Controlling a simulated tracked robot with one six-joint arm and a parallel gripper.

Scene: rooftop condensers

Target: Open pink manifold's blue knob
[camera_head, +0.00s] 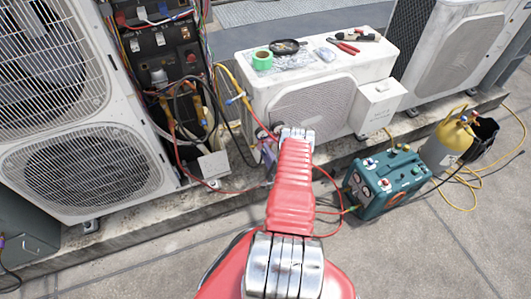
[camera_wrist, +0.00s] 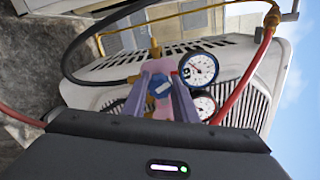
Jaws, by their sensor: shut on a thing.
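The pink manifold (camera_wrist: 162,68) shows in the wrist view, in front of a white condenser, with its body partly hidden by my fingers. Two round gauges are on it: one with a blue rim (camera_wrist: 198,68) and one with a dark rim (camera_wrist: 204,106). The blue knob (camera_wrist: 160,89) faces the wrist camera. My gripper (camera_wrist: 161,85) has its two purple-grey fingers on either side of this knob and is shut on it. In the head view my red arm hides most of the gripper and manifold.
The white condenser (camera_head: 262,110) behind the manifold carries tools and green tape on top. A teal machine (camera_head: 387,182) and a yellow cylinder (camera_head: 448,140) stand to the right. A red hose (camera_wrist: 245,88) and a black hose (camera_wrist: 85,42) run close around my fingers.

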